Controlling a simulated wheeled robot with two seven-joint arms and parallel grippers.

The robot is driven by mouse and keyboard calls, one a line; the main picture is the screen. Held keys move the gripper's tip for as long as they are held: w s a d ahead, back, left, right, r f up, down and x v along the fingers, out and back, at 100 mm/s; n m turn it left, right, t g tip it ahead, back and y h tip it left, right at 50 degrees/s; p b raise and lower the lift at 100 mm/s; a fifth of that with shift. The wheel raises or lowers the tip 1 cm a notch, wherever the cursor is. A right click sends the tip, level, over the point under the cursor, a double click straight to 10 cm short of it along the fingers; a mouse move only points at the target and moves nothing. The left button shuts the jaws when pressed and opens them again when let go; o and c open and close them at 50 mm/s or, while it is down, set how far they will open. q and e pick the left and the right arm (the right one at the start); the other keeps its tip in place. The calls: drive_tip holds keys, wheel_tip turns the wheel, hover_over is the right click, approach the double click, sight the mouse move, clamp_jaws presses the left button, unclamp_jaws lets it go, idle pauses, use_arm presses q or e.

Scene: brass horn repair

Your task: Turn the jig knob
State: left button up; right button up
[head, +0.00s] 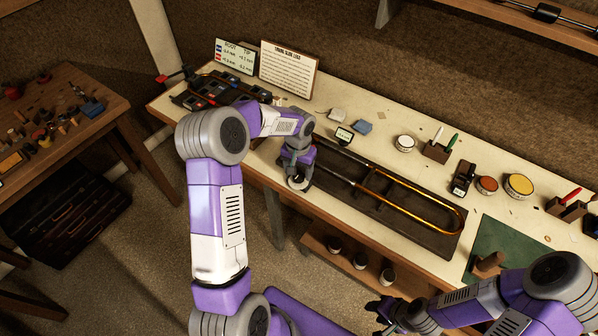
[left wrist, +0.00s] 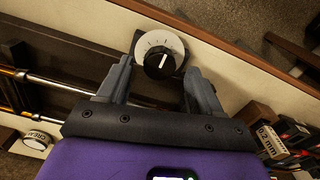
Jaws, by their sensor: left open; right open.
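The jig knob (left wrist: 160,54) is a round white dial with tick marks and a dark centre with a white pointer line. It sits near the bench's front edge, at the left end of the dark slide jig (head: 400,200). My left gripper (left wrist: 162,80) is open, its two fingers on either side of the knob in the left wrist view; I cannot tell whether they touch it. In the head view my left gripper (head: 298,180) points down at the knob and partly hides it. My right gripper (head: 385,312) is open and empty, low in front of the bench, far from the knob.
A brass slide (head: 440,222) lies in the jig. Gauges (head: 225,85) and two signs (head: 289,69) are at the left end. A green mat (head: 495,240) lies right.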

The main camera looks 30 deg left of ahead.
use_arm(q)
drive_tip(key=shift+f, duration=0.7)
drive_tip(key=c, duration=1.1)
drive_tip(key=shift+o, duration=0.2)
